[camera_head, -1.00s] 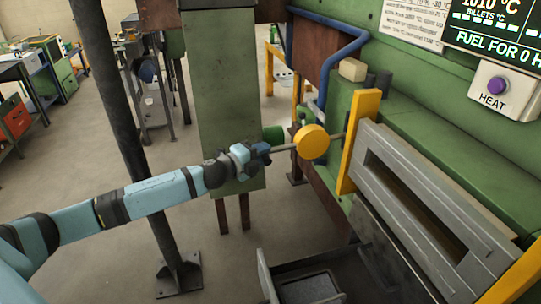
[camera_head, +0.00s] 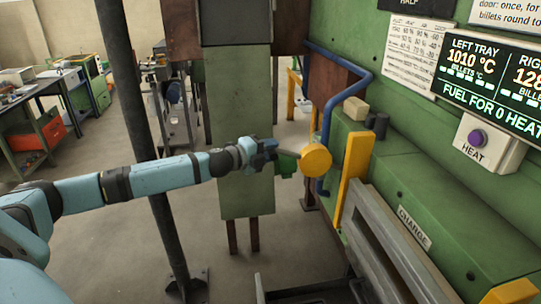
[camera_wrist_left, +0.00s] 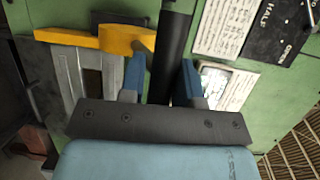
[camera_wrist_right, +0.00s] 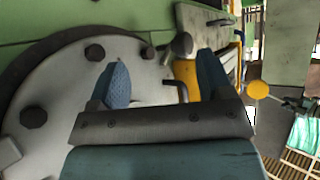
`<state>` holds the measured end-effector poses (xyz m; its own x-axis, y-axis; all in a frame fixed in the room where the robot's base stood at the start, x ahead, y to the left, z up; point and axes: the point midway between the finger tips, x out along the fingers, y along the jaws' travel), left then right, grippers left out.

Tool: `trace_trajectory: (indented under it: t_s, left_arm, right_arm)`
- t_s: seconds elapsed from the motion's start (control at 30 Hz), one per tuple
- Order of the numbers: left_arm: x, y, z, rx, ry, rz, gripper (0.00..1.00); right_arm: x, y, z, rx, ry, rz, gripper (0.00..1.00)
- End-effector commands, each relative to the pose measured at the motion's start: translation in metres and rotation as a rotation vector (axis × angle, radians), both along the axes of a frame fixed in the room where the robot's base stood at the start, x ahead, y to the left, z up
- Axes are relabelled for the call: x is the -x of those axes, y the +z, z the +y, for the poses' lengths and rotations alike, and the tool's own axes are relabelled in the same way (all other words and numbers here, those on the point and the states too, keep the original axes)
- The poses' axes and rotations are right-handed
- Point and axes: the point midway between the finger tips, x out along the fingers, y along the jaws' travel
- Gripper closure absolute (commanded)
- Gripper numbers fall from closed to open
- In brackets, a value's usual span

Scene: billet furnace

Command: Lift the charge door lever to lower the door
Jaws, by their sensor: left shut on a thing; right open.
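The charge door lever shows its round yellow weight (camera_head: 316,159) in the head view, left of the yellow door post (camera_head: 353,170). My left gripper (camera_head: 270,155) is shut at the lever's outer end, level with the weight. In the left wrist view a dark bar (camera_wrist_left: 172,45) lies between my left fingers (camera_wrist_left: 160,82).
A sign (camera_head: 413,228) reading CHARGE is on the green furnace housing (camera_head: 450,225). A HEAT button (camera_head: 475,138) and a display (camera_head: 490,75) are on the wall. A dark pole (camera_head: 135,100) and a green column (camera_head: 245,130) stand close to my left arm. A grey round flange (camera_wrist_right: 70,90) is near my right gripper.

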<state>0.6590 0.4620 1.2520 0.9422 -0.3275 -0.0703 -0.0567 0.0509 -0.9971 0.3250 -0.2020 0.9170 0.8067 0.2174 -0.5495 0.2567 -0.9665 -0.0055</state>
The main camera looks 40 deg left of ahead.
Motion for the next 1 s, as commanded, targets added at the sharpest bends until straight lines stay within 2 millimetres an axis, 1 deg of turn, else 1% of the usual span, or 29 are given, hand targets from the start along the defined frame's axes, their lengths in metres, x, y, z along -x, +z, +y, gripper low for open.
trace_trajectory:
  t_s: [0.03,0.3,0.37,0.63,1.0]
  left_arm:
    - [-0.002,0.011,0.0,-0.011,-0.001,0.004,1.0]
    - [-0.007,0.03,-0.003,-0.061,-0.001,0.058,1.0]
    - [-0.008,0.031,-0.004,-0.063,-0.001,0.067,1.0]
    - [-0.014,0.046,-0.01,-0.061,-0.003,0.067,1.0]
    - [-0.02,0.058,-0.016,-0.059,-0.003,0.067,1.0]
  right_arm:
    - [0.0,0.003,0.0,0.001,-0.001,0.0,0.27]
    - [0.001,0.01,-0.002,0.002,-0.005,0.0,0.27]
    - [0.001,0.011,-0.002,0.002,-0.006,-0.001,0.27]
    - [0.001,0.013,-0.003,-0.004,-0.018,0.006,0.27]
    - [-0.002,0.013,-0.001,-0.022,-0.035,0.011,0.27]
